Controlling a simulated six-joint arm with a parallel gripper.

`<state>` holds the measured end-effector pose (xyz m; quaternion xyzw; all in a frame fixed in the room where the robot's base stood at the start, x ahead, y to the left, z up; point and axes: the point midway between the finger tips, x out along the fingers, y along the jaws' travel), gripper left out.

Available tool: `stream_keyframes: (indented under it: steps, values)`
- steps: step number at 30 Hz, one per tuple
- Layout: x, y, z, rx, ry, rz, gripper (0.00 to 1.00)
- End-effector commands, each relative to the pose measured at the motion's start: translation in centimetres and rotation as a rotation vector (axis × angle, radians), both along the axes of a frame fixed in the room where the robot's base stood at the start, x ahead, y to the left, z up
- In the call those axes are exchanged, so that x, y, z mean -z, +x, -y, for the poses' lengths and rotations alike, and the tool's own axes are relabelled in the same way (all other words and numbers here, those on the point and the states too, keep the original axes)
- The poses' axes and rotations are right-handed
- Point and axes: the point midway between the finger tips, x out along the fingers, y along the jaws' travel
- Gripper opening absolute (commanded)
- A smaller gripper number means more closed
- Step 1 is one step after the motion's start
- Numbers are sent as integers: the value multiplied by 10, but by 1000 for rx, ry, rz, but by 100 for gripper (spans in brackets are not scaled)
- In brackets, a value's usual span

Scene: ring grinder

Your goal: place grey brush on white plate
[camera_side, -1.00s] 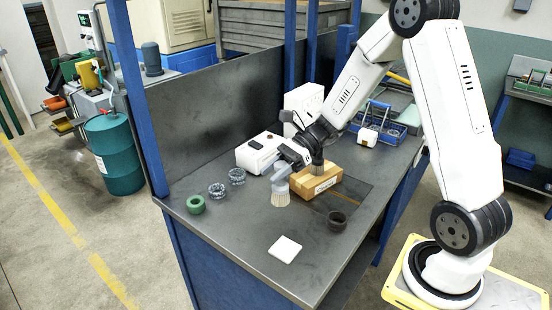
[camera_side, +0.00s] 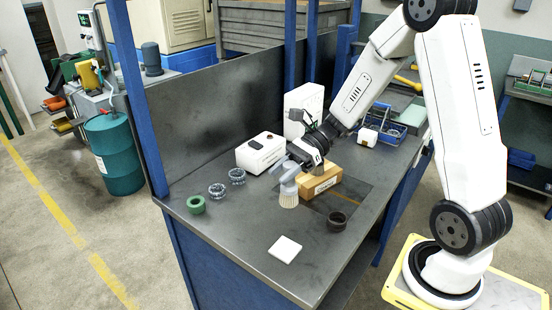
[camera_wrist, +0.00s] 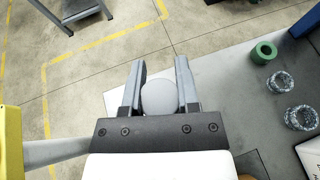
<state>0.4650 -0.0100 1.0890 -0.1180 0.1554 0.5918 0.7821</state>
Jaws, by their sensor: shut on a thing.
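The grey brush (camera_side: 289,197) has pale bristles pointing down and a rounded grey top. My gripper (camera_side: 289,177) is shut on its upper part and holds it upright, left of the wooden block. In the wrist view the brush's round top (camera_wrist: 159,98) sits between the two fingers of my gripper (camera_wrist: 160,62). The white plate (camera_side: 285,249) is a small flat square near the front of the bench, nearer the camera than the brush. It is partly hidden behind the fingers in the wrist view (camera_wrist: 114,99). Any gap between bristles and bench is hard to tell.
A wooden block (camera_side: 323,181) with a greyish piece on it stands close right of the brush. A dark ring (camera_side: 337,221), a green ring (camera_side: 196,204) and two clear-grey rings (camera_side: 217,190) lie around. A white box (camera_side: 261,152) stands behind. Bench around the plate is clear.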

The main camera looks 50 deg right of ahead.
Motion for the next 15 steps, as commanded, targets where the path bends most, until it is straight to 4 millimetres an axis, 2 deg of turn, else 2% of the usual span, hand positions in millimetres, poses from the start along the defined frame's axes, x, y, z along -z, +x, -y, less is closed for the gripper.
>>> stream_keyframes:
  steps: [10, 15]
  values:
    - [29, -17, -31, -63, 3, -4, 0]
    - [35, -21, -37, -79, 0, 0, 0]
